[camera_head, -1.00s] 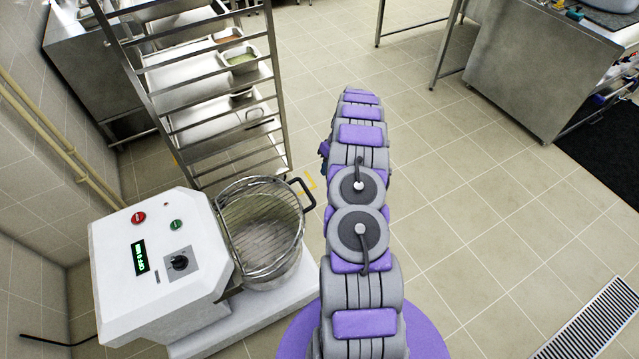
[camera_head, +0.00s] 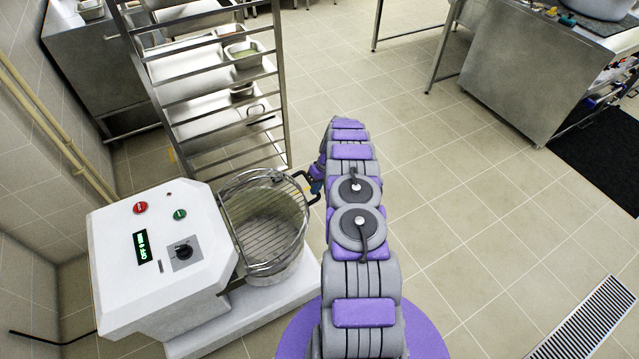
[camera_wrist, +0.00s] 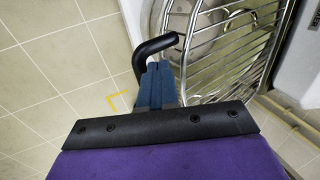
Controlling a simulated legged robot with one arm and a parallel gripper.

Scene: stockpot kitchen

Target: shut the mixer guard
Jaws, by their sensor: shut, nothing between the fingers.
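The mixer guard (camera_head: 252,228) is a curved wire cage on the white mixer (camera_head: 160,260). In the head view my arm mostly hides the gripper.
A tall rack (camera_head: 285,100) with trays stands close behind the mixer. A wall with pipes is at left. Steel counters (camera_head: 520,80) stand at the far right. The tiled floor right of my arm is clear, with a floor grate (camera_head: 590,325) near the front.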

